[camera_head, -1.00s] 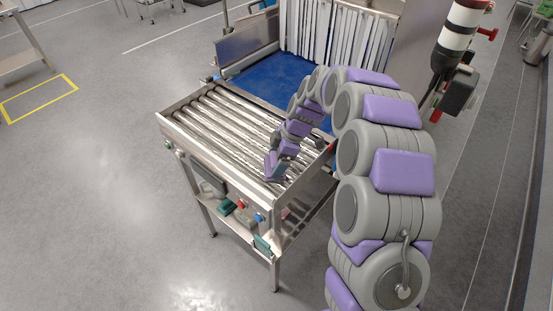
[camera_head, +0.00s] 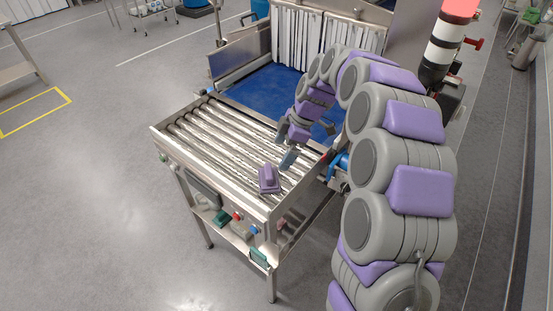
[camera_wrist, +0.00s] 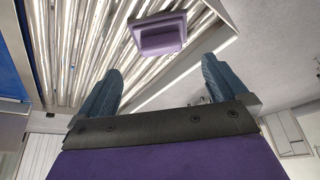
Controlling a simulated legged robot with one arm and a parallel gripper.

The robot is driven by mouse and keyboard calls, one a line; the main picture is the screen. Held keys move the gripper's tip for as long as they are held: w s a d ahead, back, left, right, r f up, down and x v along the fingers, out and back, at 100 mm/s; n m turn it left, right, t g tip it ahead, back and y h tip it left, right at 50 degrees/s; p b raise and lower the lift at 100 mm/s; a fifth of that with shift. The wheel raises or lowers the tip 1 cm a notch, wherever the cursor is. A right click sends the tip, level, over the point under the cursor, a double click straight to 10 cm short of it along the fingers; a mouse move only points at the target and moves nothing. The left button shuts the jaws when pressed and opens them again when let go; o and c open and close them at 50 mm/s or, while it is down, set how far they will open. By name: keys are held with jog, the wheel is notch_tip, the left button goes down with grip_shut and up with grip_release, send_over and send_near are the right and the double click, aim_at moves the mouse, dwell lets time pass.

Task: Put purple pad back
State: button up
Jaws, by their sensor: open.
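The purple pad (camera_head: 269,179) lies on the metal rollers (camera_head: 205,135) near the front right corner of the roller table. It has a wide base with a narrower raised block on top. It also shows in the wrist view (camera_wrist: 159,35), beyond the fingertips and apart from them. My gripper (camera_head: 285,150) is above the rollers, a little behind and to the right of the pad. In the wrist view its two blue-grey fingers (camera_wrist: 160,85) are spread wide with nothing between them.
A blue belt (camera_head: 270,88) lies behind the rollers, leading to white strip curtains (camera_head: 300,38). A metal rim (camera_head: 210,175) borders the roller table. Buttons and green parts sit below its front edge. A striped signal post (camera_head: 447,45) stands at the right. The left rollers are clear.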

jog(key=s+d+r+m+h, duration=0.15)
jog(key=s+r+m, duration=0.25)
jog(key=s, duration=0.5)
jog(key=s+d+r+m, duration=0.3)
jog(key=s+r, duration=0.1)
jog(key=s, duration=0.4)
jog(key=s+d+f+m+h, duration=0.1)
jog(key=s+d+m, duration=0.1)
jog(key=s+m, duration=0.2)
jog(key=s+d+f+m+h, duration=0.1)
jog(key=s+d+m, duration=0.2)
jog(key=s, duration=0.8)
jog(key=s+d+f+m+g+h, duration=0.1)
jog(key=s+d+m, duration=0.1)
jog(key=s+m, duration=0.3)
jog(key=s, duration=0.3)
jog(key=shift+s+d+f, duration=0.25)
jog(key=shift+d, duration=0.15)
